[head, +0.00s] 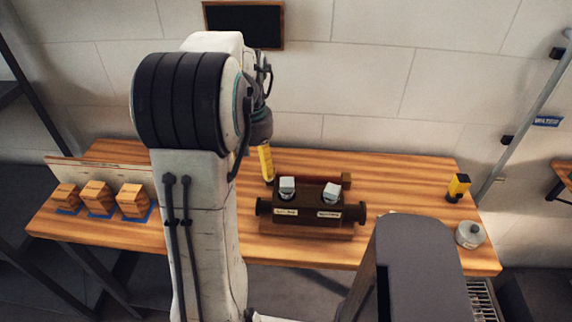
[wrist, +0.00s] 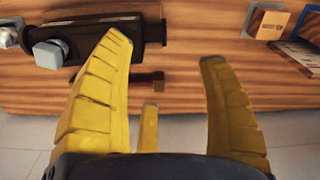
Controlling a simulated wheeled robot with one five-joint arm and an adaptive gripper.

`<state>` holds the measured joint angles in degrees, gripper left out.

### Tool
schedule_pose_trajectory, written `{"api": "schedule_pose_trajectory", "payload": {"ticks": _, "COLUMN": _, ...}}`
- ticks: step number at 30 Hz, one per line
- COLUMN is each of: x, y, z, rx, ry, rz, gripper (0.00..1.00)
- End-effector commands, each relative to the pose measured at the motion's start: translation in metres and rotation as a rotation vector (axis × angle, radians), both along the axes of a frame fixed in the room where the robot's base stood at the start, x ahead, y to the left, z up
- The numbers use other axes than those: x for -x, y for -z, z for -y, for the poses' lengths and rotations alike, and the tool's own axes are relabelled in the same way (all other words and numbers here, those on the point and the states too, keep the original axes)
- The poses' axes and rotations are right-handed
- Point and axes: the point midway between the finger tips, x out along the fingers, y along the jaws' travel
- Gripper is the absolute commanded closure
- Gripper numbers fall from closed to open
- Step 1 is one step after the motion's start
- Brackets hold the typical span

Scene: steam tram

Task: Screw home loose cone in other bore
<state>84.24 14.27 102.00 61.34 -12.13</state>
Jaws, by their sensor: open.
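A dark brown cock body (head: 312,207) with two labelled fronts lies on the wooden bench. Two pale grey square-headed cones stand in its top, the left one (head: 287,187) and the right one (head: 331,193). I cannot tell which is loose. My gripper (head: 266,163) is behind and left of the body, with one yellow finger showing. In the wrist view, my gripper (wrist: 165,50) is open and empty, with the body (wrist: 90,32) at upper left. The nearer cone (wrist: 50,53) is just outside the left finger; the other (wrist: 8,35) is at the edge.
The bench (head: 400,175) has several wooden blocks (head: 97,198) on blue pads at left. A reddish bar (head: 346,180) lies behind the body. The bench between body and blocks is partly hidden by my arm.

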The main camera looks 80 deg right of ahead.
Motion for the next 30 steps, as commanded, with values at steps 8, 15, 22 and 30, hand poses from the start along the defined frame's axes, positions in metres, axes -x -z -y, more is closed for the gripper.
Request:
{"api": "schedule_pose_trajectory", "payload": {"ticks": 8, "x": 0.062, "y": 0.019, "z": 0.021, "rx": -0.037, "ry": 0.137, "rz": -0.001, "gripper": 0.31}}
{"api": "schedule_pose_trajectory", "payload": {"ticks": 15, "x": 0.07, "y": 0.036, "z": 0.022, "rx": -0.047, "ry": 0.155, "rz": -0.001, "gripper": 0.31}}
{"api": "schedule_pose_trajectory", "payload": {"ticks": 22, "x": 0.07, "y": 0.064, "z": 0.022, "rx": -0.047, "ry": 0.154, "rz": -0.001, "gripper": 0.31}}
{"api": "schedule_pose_trajectory", "payload": {"ticks": 30, "x": 0.07, "y": 0.087, "z": 0.022, "rx": -0.043, "ry": 0.154, "rz": -0.001, "gripper": 0.31}}
